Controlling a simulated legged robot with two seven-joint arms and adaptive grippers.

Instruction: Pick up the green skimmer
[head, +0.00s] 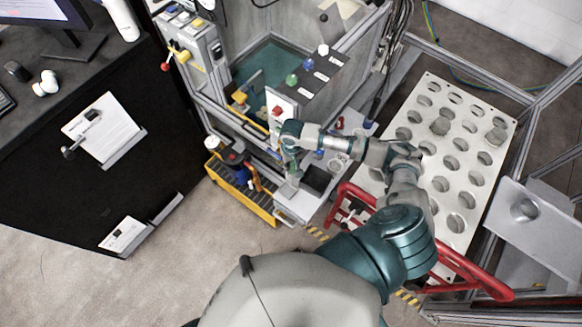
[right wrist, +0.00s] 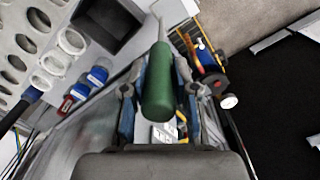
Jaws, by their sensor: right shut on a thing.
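The green skimmer (right wrist: 160,85) shows in the right wrist view as a thick green handle with a thin pale end pointing up the picture. My right gripper (right wrist: 160,92) is shut on it, with one finger on each side of the handle. In the head view my right gripper (head: 289,184) hangs below the wrist, over the small shelf at the machine's front. I cannot make out the skimmer in the head view. My left gripper is not in view.
A perforated white plate (head: 455,200) and red rails (head: 462,268) lie to the right. A yellow cart (head: 240,196) stands on the floor at left of the shelf. A dark bin (right wrist: 105,28) and blue-capped containers (right wrist: 97,75) sit close to the gripper. A black desk stands far left.

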